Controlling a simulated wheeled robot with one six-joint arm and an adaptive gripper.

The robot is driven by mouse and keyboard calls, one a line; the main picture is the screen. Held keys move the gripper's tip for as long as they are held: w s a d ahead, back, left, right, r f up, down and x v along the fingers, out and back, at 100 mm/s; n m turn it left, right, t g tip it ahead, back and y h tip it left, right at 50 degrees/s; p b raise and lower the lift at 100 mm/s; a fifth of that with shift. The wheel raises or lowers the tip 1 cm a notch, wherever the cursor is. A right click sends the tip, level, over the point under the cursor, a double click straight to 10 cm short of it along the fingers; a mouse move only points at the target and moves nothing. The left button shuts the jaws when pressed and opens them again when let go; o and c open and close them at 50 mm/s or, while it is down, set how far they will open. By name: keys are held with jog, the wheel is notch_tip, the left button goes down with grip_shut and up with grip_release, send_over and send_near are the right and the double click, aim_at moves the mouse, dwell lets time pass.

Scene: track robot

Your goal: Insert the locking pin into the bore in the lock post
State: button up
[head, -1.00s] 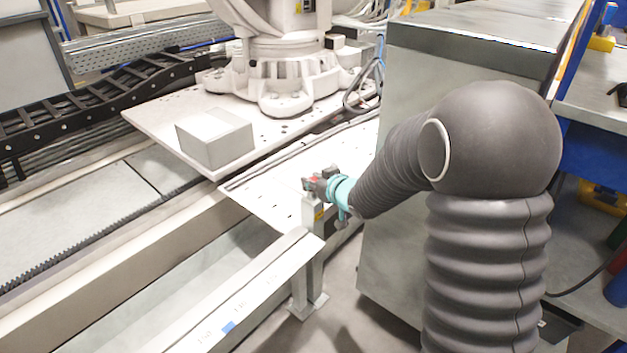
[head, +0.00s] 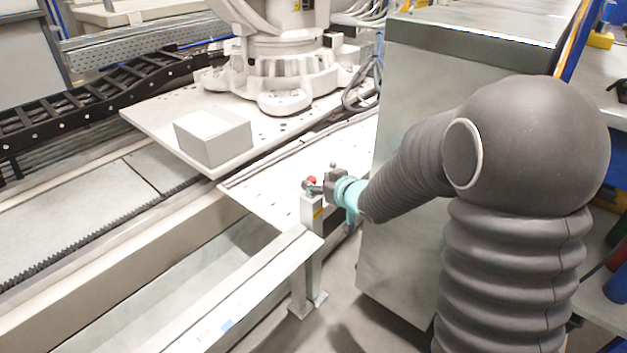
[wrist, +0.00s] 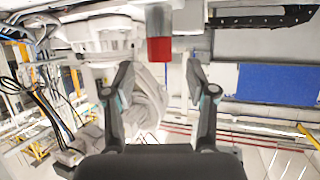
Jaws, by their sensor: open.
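The locking pin shows as a small red knob (head: 311,181) above the top of the lock post in the head view. In the wrist view its red end (wrist: 159,49) and grey part stand near the top centre, in line with the gap between my fingers. The bore is hidden, so I cannot tell how deep the pin sits. My gripper (head: 320,188) is just right of the knob. In the wrist view my gripper (wrist: 160,68) is open, its fingers apart on either side.
The rail beam (head: 240,285) runs toward the lower left.

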jog(key=v, duration=0.8)
jog(key=shift+s+d, duration=0.1)
jog(key=s+d+f+m+g+h, duration=0.2)
jog(key=d+f+h, duration=0.4)
jog(key=d, duration=0.3)
jog(key=s+d+r+m+g+h, duration=0.1)
jog(key=s+d+m+g+h, duration=0.15)
jog(key=s+d, duration=0.4)
jog(key=s+a+r+m+p, duration=0.1)
jog(key=s+r, duration=0.5)
jog(key=s, duration=0.3)
jog(key=s+a+r+m+g+y+p, duration=0.1)
jog(key=s+r+p, duration=0.1)
jog(key=s+r, duration=0.5)
jog(key=s, duration=0.3)
jog(key=shift+s+a+r, duration=0.3)
jog(key=shift+a+r, duration=0.05)
